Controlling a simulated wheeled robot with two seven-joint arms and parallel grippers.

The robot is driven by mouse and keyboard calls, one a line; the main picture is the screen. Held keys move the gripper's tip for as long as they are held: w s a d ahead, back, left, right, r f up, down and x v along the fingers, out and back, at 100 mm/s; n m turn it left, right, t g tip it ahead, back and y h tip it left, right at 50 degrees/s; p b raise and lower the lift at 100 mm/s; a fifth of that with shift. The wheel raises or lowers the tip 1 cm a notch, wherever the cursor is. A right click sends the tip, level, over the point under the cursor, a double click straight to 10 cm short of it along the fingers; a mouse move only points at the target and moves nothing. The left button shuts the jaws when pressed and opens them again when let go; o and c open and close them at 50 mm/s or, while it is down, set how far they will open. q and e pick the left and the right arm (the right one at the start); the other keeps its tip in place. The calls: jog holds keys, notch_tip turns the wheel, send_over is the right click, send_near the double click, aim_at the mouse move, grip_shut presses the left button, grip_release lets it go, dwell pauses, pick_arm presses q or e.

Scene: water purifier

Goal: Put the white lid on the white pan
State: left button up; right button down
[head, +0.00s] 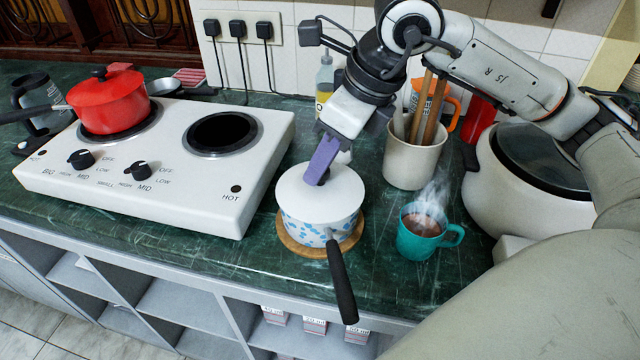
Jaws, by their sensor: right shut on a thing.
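The white pan (305,233) has blue spots and a long black handle pointing to the front. It stands on a round wooden trivet (347,244) on the green counter. The white lid (335,199) is over the top of the pan and covers its opening. I cannot tell whether it is seated on the rim or slightly above it. My right gripper (320,172) comes down from above, its purple fingers shut on the lid at its knob, which they hide. My left gripper is out of view.
A steaming teal mug (422,232) stands right of the pan, with a utensil crock (412,160) behind it. A white rice cooker (518,196) is at the right. A white stove (160,165) with a red pot (110,103) is at the left.

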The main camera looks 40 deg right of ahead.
jog(key=shift+f, duration=0.1)
dwell(0.3)
jog(key=c, duration=0.9)
grip_release()
jog(key=shift+r+p, duration=2.6)
jog(key=shift+r, duration=0.95)
